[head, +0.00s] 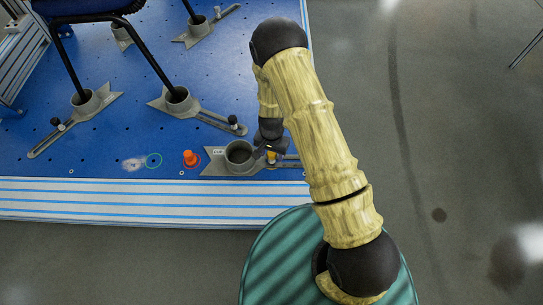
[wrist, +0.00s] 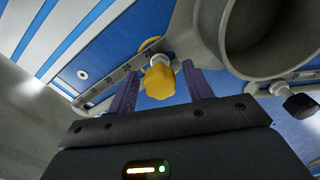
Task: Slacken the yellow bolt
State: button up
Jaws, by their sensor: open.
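The yellow bolt (head: 271,156) sits on the slotted arm of a grey metal clamp (head: 215,166) near the front edge of the blue platform. In the wrist view the yellow bolt (wrist: 160,80) has a faceted knob head and stands in the slotted bar (wrist: 110,82). My gripper (wrist: 160,84) is open, with one purple finger on each side of the knob. Whether the fingers touch it, I cannot tell. In the head view my gripper (head: 270,146) is partly hidden by my arm, right beside the clamp's round cup (head: 239,154).
An orange cone-like piece (head: 191,158) stands left of the clamp. Other clamps with dark knobs (head: 233,120) hold the chair legs (head: 150,60) farther back. The blue perforated platform (head: 120,135) has a striped front edge, with grey floor beyond it.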

jog(key=shift+r+m+p, duration=0.15)
jog(key=shift+m+p, duration=0.45)
jog(key=shift+m, duration=0.1)
jog(key=shift+m+p, duration=0.6)
jog(key=shift+m, duration=0.7)
jog(key=c, duration=0.9)
jog(key=n+p, duration=0.1)
jog(key=n, duration=0.2)
jog(key=shift+c, duration=0.2)
jog(key=shift+n, duration=0.5)
